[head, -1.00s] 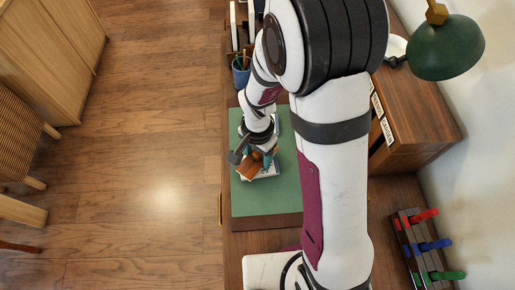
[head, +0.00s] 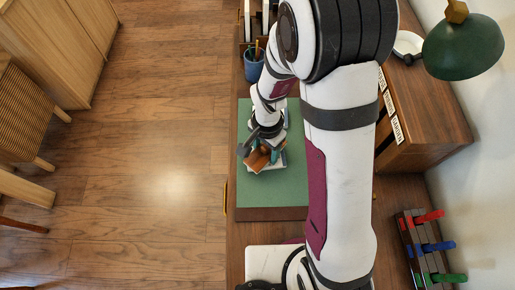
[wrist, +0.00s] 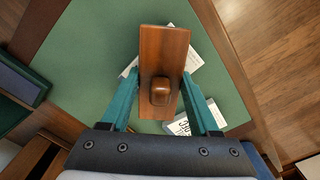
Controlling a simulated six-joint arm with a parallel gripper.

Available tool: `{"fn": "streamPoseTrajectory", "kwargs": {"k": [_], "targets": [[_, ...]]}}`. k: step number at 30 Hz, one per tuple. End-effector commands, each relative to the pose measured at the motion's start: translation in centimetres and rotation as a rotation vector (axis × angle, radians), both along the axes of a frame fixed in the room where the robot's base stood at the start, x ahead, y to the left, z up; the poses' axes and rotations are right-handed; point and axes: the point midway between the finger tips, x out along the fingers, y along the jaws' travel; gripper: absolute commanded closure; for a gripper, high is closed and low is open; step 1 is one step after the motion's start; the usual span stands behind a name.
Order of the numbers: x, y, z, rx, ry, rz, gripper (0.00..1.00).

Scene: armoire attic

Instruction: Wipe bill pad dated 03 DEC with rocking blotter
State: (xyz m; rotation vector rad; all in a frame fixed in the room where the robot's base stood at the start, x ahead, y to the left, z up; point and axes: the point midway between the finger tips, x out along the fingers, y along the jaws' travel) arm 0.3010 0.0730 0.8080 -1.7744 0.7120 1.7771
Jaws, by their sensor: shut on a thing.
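My gripper (wrist: 161,84) has teal fingers on either side of the wooden rocking blotter (wrist: 164,50) and is shut on it. The blotter is a brown block with a rounded knob on top. In the head view the blotter (head: 257,160) is over white paper (head: 276,165) on the green desk mat. In the wrist view, white paper shows beyond the blotter (wrist: 198,50), and a white pad with dark printing (wrist: 179,127) shows by the right finger. The printing is partly hidden, so I cannot read the date. Whether the blotter touches the paper is unclear.
The green mat (head: 270,192) has bare room at its near end. A blue pencil cup (head: 253,68) stands beyond it. A green lamp (head: 463,47) and a rack of coloured markers (head: 424,245) are at the right. The desk's left edge borders open floor.

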Motion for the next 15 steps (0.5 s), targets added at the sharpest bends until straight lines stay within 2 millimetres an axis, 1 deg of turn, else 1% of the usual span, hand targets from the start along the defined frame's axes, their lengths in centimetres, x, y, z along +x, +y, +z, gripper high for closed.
{"fn": "streamPoseTrajectory", "kwargs": {"k": [3, 15], "targets": [[0.1, 0.1, 2.0, 0.001, -0.005, 0.003, 0.90], [0.0, 0.1, 5.6, 0.002, -0.004, 0.002, 0.90]]}}
